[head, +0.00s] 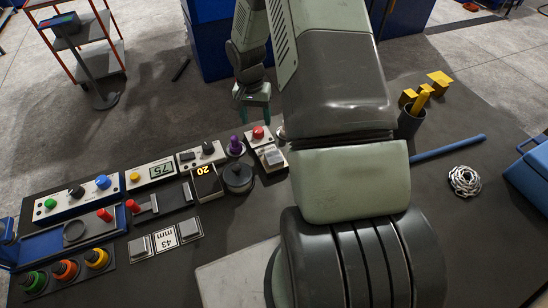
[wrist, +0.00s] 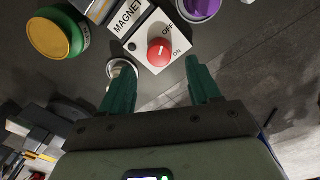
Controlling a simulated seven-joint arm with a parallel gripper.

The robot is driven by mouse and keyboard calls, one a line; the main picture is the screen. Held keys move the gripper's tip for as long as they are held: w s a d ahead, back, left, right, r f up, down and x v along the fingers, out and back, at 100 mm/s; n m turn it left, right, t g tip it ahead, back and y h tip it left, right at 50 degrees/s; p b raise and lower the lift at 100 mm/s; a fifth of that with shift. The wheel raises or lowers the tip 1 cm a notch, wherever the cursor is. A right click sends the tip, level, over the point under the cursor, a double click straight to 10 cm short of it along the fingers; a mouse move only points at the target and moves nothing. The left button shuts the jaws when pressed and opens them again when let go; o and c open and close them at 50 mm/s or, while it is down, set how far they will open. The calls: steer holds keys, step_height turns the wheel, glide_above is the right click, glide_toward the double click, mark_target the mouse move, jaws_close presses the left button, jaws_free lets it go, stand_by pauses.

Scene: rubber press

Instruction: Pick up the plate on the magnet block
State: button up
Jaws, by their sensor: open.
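The magnet unit, a white box with a red knob (head: 258,132), stands at the back of the bench. A small light-grey piece (head: 272,157) lies just in front of it and may be the plate on its block. In the wrist view, the box label MAGNET (wrist: 128,17) and the red OFF/ON knob (wrist: 160,52) show ahead of my fingers; I cannot make out the plate there. My gripper (head: 255,113) is open, with dark green fingers apart and nothing seen between them. It hangs behind the magnet box in the picture; its exact height is unclear.
A purple-topped knob (head: 236,145) and a dark round pot (head: 238,177) stand left of the magnet unit. Control boxes and a display (head: 160,170) fill the left bench. My arm hides the bench middle.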

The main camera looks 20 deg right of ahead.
steer(key=shift+o, duration=0.3)
steer(key=shift+o, duration=1.3)
steer(key=s+d+r+m+y, duration=0.2)
steer(key=s+d+m, duration=0.15)
steer(key=s, duration=0.25)
steer(key=m+y, duration=0.3)
steer(key=m, duration=0.5)
glide_toward(275, 157)
steer(key=f, duration=0.2)
steer(key=s+a+f, duration=0.1)
steer(key=shift+s+t, duration=0.1)
steer(key=shift+t, duration=0.2)
steer(key=shift+w+x, duration=0.2)
steer(key=shift+x, duration=1.1)
steer(key=shift+w+x, duration=0.2)
steer(key=shift+x, duration=1.05)
